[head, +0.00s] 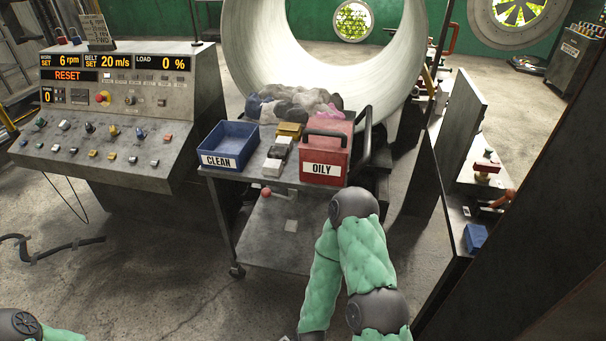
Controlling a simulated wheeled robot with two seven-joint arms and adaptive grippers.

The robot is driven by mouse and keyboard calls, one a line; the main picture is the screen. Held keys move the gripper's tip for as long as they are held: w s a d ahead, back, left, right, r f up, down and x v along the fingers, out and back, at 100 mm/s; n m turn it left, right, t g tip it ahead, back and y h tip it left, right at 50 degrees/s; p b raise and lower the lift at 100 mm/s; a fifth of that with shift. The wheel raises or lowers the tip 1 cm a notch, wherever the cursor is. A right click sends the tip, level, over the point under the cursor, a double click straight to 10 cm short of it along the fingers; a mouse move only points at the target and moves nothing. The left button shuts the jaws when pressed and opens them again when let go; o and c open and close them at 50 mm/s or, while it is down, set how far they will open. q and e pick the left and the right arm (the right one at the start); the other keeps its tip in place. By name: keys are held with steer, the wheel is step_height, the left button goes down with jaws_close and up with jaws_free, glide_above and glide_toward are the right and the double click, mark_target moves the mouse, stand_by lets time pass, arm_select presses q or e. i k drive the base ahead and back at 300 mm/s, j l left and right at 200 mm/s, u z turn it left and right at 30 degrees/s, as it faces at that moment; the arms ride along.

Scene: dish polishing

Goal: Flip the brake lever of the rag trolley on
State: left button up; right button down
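The rag trolley (226,185) is a dark metal cart in the middle of the head view. A lever with a red ball knob (266,193) sticks out to the left from a small plate below its top deck. The knob is in plain view, with nothing touching it. My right arm, in a green sleeve, stands in front of the trolley's right side and bends down to the bottom edge; its gripper is out of the picture. Only a small part of my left arm shows in the bottom left corner, without its gripper.
A blue CLEAN bin (229,147), a red OILY box (326,154) and a pile of rags (295,102) sit on the trolley. A control console (105,110) stands left. Dark panels (440,190) stand right. The floor (150,270) left of the trolley is mostly clear.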

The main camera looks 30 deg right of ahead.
mark_target(266, 192)
steer(key=i+l+z, duration=0.1)
steer(key=i+l, duration=0.15)
steer(key=i, duration=0.25)
steer(key=i+l, duration=0.2)
steer(key=i, duration=0.25)
steer(key=z, duration=0.05)
